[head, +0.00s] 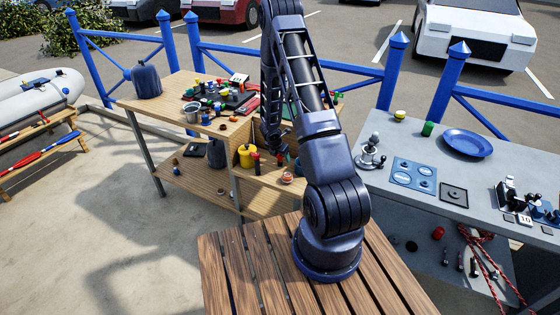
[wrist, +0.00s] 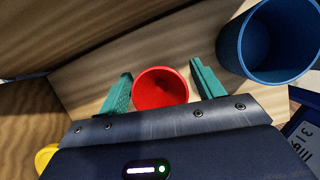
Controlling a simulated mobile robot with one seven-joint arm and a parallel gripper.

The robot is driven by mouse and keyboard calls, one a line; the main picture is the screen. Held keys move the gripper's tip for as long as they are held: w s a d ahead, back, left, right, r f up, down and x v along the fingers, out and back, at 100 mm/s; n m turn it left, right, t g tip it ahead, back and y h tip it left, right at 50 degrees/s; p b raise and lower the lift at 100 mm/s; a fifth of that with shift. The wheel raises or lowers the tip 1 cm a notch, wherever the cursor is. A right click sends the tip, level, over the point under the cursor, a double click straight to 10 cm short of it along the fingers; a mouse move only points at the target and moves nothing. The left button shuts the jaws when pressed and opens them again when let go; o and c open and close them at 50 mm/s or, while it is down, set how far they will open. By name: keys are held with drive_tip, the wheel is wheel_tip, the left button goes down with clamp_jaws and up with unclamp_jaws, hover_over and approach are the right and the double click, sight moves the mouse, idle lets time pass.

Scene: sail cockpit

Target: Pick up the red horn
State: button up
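The red horn (wrist: 160,90) shows in the wrist view as a round red flared mouth facing the camera, on a light wooden surface. My gripper (wrist: 160,72) is open, with one green finger on each side of the horn. The left finger is very close to the horn's rim; I cannot tell whether it touches. A narrow gap shows at the right finger. The horn's lower body is hidden. In the head view my arm reaches down to the shelf of the wooden bench, and a small red item (head: 256,162) shows beside it, possibly the horn.
A blue cup-like container (wrist: 272,42) stands close to the right finger. A wooden panel (wrist: 90,30) rises close at the left and top. A yellow can (head: 246,156) stands on the shelf. The wooden bench top (head: 165,100) above holds many small items.

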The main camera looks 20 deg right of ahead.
drive_tip(key=c, duration=0.9)
drive_tip(key=shift+o, duration=0.2)
drive_tip(key=shift+r, duration=0.1)
